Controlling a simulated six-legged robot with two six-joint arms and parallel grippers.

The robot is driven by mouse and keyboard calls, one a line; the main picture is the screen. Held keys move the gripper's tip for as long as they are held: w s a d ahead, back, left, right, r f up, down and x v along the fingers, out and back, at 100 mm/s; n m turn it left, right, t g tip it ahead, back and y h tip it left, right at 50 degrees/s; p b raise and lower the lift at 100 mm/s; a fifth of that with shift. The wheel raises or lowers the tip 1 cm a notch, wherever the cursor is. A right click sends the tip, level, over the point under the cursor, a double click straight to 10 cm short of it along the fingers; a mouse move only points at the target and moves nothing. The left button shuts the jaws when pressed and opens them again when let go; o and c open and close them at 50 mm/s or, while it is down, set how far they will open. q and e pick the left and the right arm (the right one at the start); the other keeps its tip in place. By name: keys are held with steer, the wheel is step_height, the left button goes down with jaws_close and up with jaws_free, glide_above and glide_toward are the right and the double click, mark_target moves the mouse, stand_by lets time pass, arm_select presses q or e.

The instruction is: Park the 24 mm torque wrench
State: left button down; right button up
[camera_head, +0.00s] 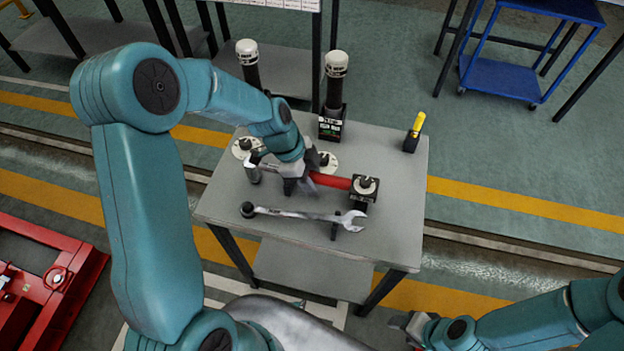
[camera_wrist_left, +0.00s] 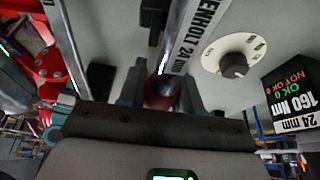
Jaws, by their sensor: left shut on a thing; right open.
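The torque wrench has a red handle (camera_head: 331,180) and a silver head (camera_head: 253,172) toward the left of the grey table. My left gripper (camera_head: 296,186) is shut on it near the left end of the red handle. In the left wrist view the silver shaft (camera_wrist_left: 203,35) with a "24 mm" label runs upward from the fingers, with red handle (camera_wrist_left: 161,92) between them. The handle's right end meets or overlaps a black block (camera_head: 365,190); I cannot tell whether the wrench rests on supports. My right gripper (camera_head: 402,323) is open and empty, off the table's front.
A silver spanner (camera_head: 295,214) lies on posts along the table's front. A white-capped tower (camera_head: 335,80) rises from a black display box (camera_head: 331,128); another (camera_head: 248,62) stands left. White dials (camera_wrist_left: 236,62) lie near the wrench. A yellow-handled tool (camera_head: 415,130) stands back right.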

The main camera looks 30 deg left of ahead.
stand_by(0.4)
arm_select(q)
steer(key=shift+b, duration=0.4)
steer(key=shift+f+b, duration=1)
steer(key=shift+b, duration=0.1)
stand_by(0.4)
steer(key=c, duration=0.7)
jaws_free()
steer(key=v, duration=1.6)
steer(key=shift+r, duration=0.25)
steer(key=shift+a, duration=0.1)
